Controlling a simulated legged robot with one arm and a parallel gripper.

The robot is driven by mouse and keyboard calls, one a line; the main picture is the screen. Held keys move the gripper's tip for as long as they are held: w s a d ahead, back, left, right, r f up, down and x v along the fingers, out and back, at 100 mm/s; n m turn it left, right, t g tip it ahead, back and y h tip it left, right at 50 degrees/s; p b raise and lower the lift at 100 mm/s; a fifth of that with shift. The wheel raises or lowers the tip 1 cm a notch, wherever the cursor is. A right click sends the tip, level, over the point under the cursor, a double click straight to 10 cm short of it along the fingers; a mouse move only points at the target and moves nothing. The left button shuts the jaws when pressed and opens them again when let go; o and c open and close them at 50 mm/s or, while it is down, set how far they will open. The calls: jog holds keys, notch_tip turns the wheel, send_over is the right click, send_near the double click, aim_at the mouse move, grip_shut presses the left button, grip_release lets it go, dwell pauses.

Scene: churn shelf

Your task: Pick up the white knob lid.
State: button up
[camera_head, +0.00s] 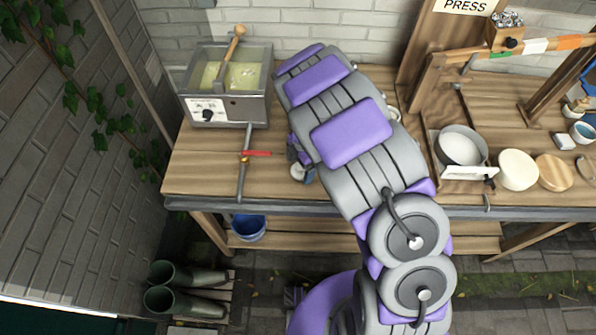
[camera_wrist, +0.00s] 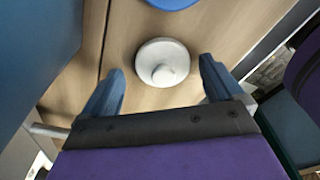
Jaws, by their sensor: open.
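The white knob lid (camera_wrist: 162,62) is a round white disc with a central knob, lying knob up on the wooden bench top. In the wrist view it sits between the two blue fingers of my gripper (camera_wrist: 161,68), with a gap on each side. My gripper is open and empty, and the fingers do not appear to touch the lid. In the head view, part of the lid (camera_head: 297,172) shows near the front edge of the bench, beside my gripper (camera_head: 302,165), which partly hides it.
A blue rounded thing (camera_wrist: 172,3) lies just beyond the lid. A metal vat (camera_head: 262,108) and a pipe with a red lever (camera_head: 257,153) stand left. A pot (camera_head: 461,132), a cream round (camera_head: 517,172) and a wooden disc (camera_head: 554,175) are right. The front-left bench is clear.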

jog(key=shift+d+f, duration=0.15)
jog(key=shift+d, duration=0.35)
jog(key=shift+a, duration=0.45)
jog(key=c, duration=0.6)
jog(key=shift+d, duration=0.1)
jog(key=c, duration=0.4)
jog(key=shift+d, duration=0.2)
jog(key=shift+c, duration=0.5)
